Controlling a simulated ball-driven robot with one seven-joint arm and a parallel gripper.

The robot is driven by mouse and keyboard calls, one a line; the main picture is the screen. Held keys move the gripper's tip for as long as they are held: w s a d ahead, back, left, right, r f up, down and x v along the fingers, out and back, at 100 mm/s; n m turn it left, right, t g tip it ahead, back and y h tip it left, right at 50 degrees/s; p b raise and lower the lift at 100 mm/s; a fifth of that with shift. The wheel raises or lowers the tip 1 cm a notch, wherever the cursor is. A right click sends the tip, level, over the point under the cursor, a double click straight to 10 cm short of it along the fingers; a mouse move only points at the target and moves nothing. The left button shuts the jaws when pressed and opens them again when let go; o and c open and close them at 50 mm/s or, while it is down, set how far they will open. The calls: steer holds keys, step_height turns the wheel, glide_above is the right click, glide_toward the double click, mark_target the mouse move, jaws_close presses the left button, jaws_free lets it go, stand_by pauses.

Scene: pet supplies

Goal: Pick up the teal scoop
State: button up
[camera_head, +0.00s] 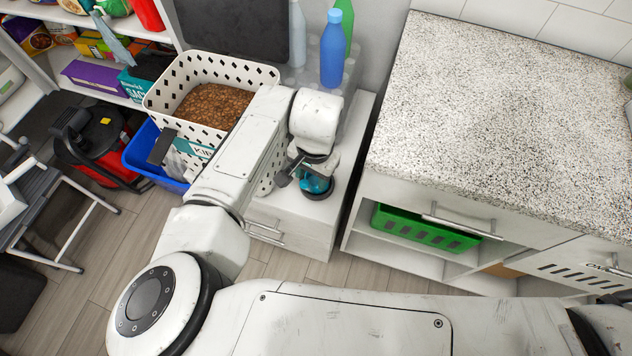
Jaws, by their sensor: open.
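A teal object that looks like the teal scoop (316,184) is at the front of the white cabinet top, over a dark round base or bowl. My arm's wrist hides part of it, so its full shape and handle are not clear. My gripper (291,172) is just at the left of the teal object, pointing down, with its dark fingers apart. I see nothing held between them. I cannot tell whether a finger touches the teal object.
A white perforated basket (262,76) of brown kibble stands left of the gripper, partly behind my arm. Blue (332,58) and green bottles stand at the back. A speckled counter (500,110) rises at right, with a green basket (425,228) on the shelf below.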

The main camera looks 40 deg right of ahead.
steer(key=shift+w+a+f, duration=0.15)
steer(key=shift+f, duration=0.85)
steer(key=shift+w+a+f, duration=0.1)
steer(key=shift+w+f, duration=0.05)
steer(key=shift+f, duration=0.85)
steer(key=shift+w+a+f, duration=0.15)
steer(key=shift+f, duration=0.85)
jaws_close()
